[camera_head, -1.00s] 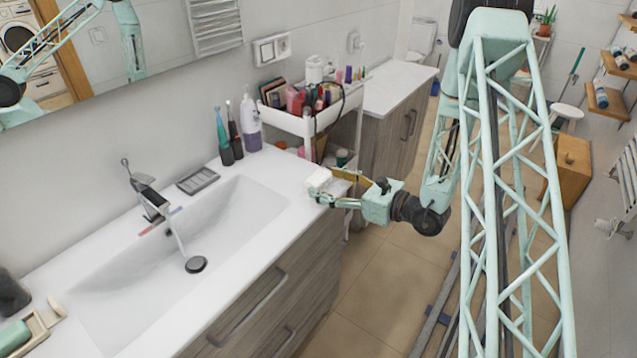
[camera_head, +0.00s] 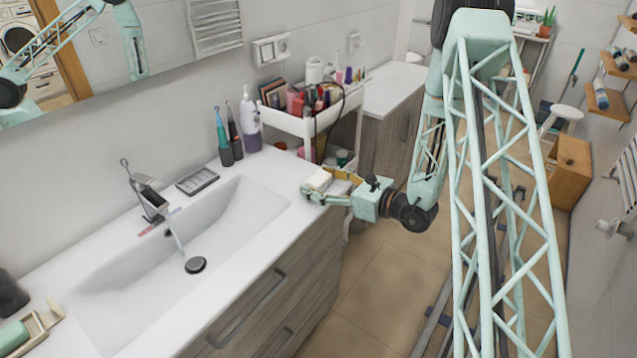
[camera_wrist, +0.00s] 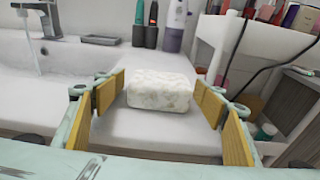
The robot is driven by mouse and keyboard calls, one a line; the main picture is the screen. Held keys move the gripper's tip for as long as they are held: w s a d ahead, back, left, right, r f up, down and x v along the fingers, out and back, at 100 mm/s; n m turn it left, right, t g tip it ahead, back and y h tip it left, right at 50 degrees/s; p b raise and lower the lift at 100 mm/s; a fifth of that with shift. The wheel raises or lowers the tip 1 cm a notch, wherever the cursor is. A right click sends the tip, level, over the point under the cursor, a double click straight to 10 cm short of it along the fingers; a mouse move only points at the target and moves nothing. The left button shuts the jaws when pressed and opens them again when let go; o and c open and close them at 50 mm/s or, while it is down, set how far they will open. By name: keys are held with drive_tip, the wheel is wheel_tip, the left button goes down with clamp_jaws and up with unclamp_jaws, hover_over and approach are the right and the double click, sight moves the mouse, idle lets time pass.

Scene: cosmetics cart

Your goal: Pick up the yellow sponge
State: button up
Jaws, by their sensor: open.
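A pale, whitish, rough-textured block (camera_wrist: 158,91), which looks like the sponge but not clearly yellow, lies on the white countertop (camera_wrist: 135,136) near its right end. It also shows in the head view (camera_head: 318,180). My gripper (camera_head: 321,185) is open, with its fingers on either side of the block. In the wrist view, yellow-padded fingers flank the block, with a gap on the left and a narrower one on the right. No other sponge is visible.
The sink basin (camera_head: 165,260) and faucet (camera_head: 150,195) are to the left. Electric toothbrushes (camera_head: 228,140) and a purple-white bottle (camera_head: 250,120) stand behind the block. A white cart (camera_head: 293,122) of cosmetics is close behind on the right. Floor lies open in front.

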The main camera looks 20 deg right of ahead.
sight(320, 178)
drive_tip(key=shift+c, duration=0.4)
drive_tip(key=c, duration=0.8)
drive_tip(key=shift+r, duration=0.2)
drive_tip(key=shift+c, duration=0.2)
drive_tip(key=shift+r+p, duration=0.4)
drive_tip(key=shift+r, duration=1.15)
drive_tip(key=shift+s+d+r, duration=0.1)
drive_tip(key=shift+s+d, duration=0.05)
drive_tip(key=shift+d, duration=0.05)
drive_tip(key=f+p+v, duration=0.1)
drive_tip(key=v, duration=1.4)
drive_tip(key=shift+d, duration=0.55)
